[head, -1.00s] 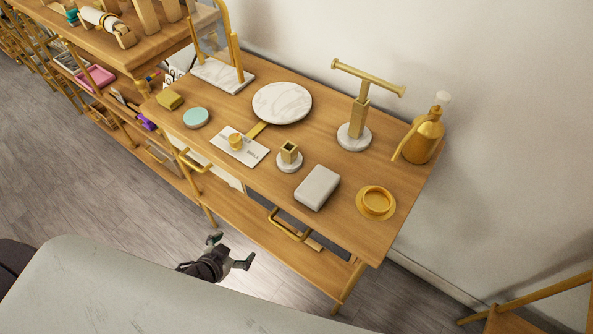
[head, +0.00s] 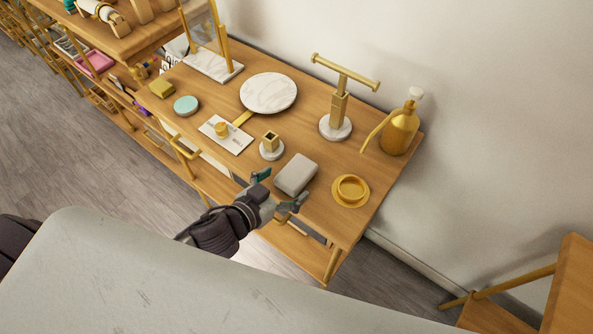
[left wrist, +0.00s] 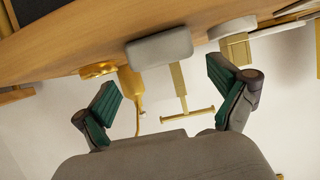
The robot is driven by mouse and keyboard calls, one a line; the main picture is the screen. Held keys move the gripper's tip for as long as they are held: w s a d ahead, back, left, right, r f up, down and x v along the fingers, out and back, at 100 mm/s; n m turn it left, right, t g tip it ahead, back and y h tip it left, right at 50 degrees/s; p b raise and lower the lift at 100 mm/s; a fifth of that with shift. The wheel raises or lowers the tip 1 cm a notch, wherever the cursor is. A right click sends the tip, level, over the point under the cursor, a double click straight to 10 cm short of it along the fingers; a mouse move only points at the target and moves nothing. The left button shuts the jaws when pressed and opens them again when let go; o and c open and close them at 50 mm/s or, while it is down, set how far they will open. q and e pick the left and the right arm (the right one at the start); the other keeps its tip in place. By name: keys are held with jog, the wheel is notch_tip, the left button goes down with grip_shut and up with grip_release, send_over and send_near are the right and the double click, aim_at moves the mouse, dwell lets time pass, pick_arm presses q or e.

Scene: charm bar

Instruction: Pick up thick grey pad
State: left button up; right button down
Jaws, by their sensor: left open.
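The thick grey pad (head: 296,174) is a rounded block lying flat on the wooden table, near its front edge. It also shows in the left wrist view (left wrist: 159,48), ahead of and between the open fingers. My left gripper (head: 278,190) is open at the front edge of the table, just in front of the pad, with its fingers spread to either side. Nothing is between the fingers, and they look apart from the pad. My right gripper is not in view.
A gold dish (head: 350,190) lies right of the pad. A small gold holder (head: 271,146) on a white base stands to its left. A gold T-stand (head: 338,110) and a gold bottle (head: 399,130) stand behind. A round marble plate (head: 268,93) lies farther back.

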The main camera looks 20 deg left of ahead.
aim_at(295, 172)
pick_arm(q)
jog(key=shift+w+f, duration=0.1)
jog(key=shift+w, duration=0.4)
jog(key=p+x, duration=0.1)
jog(key=x, duration=0.2)
jog(key=shift+w, duration=0.4)
jog(key=shift+w+d+f+p, duration=0.2)
jog(key=shift+w+f+p, duration=0.1)
jog(key=shift+w, duration=0.1)
jog(key=shift+s, duration=0.1)
jog(key=shift+c, duration=1.2)
jog(key=c, duration=0.8)
jog(key=shift+c, duration=0.9)
jog(key=shift+r, duration=0.1)
